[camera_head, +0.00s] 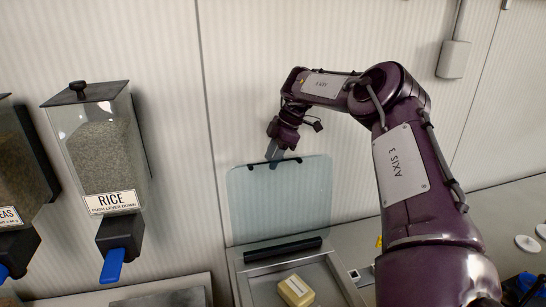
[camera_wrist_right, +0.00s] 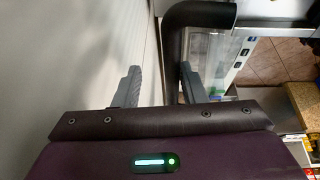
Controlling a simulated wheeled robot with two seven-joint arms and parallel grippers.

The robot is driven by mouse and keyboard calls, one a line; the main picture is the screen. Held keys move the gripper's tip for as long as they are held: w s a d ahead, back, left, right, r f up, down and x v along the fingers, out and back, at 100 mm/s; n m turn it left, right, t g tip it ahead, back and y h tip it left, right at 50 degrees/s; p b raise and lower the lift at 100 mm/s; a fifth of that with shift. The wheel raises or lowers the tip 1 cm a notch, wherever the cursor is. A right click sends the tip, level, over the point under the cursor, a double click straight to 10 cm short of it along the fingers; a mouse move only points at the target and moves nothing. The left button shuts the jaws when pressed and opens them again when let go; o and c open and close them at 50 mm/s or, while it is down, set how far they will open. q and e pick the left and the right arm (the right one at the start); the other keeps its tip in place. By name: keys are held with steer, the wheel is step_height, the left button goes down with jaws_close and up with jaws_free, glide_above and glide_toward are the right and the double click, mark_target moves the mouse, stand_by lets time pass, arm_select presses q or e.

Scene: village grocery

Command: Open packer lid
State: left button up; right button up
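The packer (camera_head: 235,275) is a metal box below the wall at bottom centre. Its clear bluish lid (camera_head: 300,205) stands nearly upright against the wall, raised off the packer. A black bar (camera_head: 283,250) lies across the lid's lower end. A yellow pack (camera_head: 296,291) lies inside the packer. My right gripper (camera_head: 274,154) points down at the lid's top edge; contact cannot be told. In the right wrist view its two fingers (camera_wrist_right: 160,86) are apart, with nothing clearly held between them. My left gripper is not in view.
A rice dispenser (camera_head: 105,155) with a blue lever hangs on the wall at left, with another dispenser (camera_head: 15,170) beside it. A counter (camera_head: 500,220) runs along the right, with white discs (camera_head: 527,243). A dark curved bar (camera_wrist_right: 200,15) shows near the fingers in the wrist view.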

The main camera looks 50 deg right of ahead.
steer(key=shift+r, duration=0.1)
steer(key=b+v, duration=0.2)
steer(key=v, duration=0.5)
steer(key=shift+d+r, duration=0.2)
steer(key=shift+r, duration=0.05)
steer(key=shift+a, duration=0.1)
stand_by(0.4)
